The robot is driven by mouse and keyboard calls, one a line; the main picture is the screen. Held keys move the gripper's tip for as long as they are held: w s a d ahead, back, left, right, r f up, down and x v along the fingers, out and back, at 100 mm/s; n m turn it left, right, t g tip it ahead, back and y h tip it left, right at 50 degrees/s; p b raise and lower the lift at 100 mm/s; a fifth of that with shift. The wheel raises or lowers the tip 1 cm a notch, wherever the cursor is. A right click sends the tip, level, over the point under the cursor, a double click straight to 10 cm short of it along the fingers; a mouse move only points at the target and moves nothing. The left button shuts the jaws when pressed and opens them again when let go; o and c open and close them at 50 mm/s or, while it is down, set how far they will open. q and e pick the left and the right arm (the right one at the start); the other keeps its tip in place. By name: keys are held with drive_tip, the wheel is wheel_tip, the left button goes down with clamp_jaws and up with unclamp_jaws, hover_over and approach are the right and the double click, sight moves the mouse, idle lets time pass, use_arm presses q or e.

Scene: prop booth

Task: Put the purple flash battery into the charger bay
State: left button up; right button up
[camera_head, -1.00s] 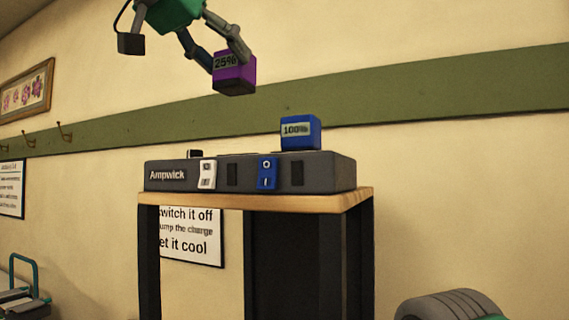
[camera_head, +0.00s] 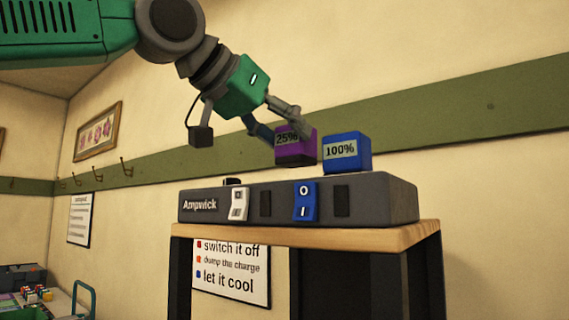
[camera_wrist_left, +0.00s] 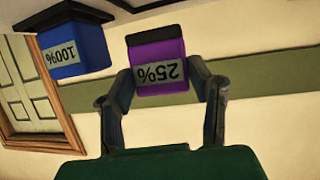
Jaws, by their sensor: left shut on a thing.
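The purple flash battery (camera_head: 296,153), labelled 25%, is held in my left gripper (camera_head: 272,122), whose fingers are shut on its sides. It is slightly tilted, above the charger and left of the blue battery. In the left wrist view the purple battery (camera_wrist_left: 156,52) sits between the fingertips (camera_wrist_left: 160,80). The dark grey charger (camera_head: 385,195), marked Ampwick, stands on a wooden-topped stand. A blue battery (camera_head: 347,155), labelled 100%, stands on its right part; it also shows in the left wrist view (camera_wrist_left: 80,45). The bay opening on the charger's top is hidden from this low angle. My right gripper is out of view.
The stand's wooden top (camera_head: 400,237) has dark legs. A sign (camera_head: 231,270) hangs behind it. A table with small coloured items (camera_head: 38,295) is at lower left.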

sight(284, 158)
use_arm(q)
drive_tip(key=f, duration=0.1)
drive_tip(key=a+f, duration=0.1)
drive_tip(key=f, duration=0.1)
drive_tip(key=shift+s+a+f+b, duration=0.1)
drive_tip(key=shift+f+b, duration=0.05)
drive_tip(key=shift+b, duration=0.15)
drive_tip(key=shift+a, duration=0.6)
drive_tip(key=o, duration=1.5)
drive_tip(key=shift+d+f, duration=0.1)
drive_tip(key=shift+c, duration=0.2)
drive_tip(key=shift+d, duration=0.6)
drive_tip(key=v, duration=1.2)
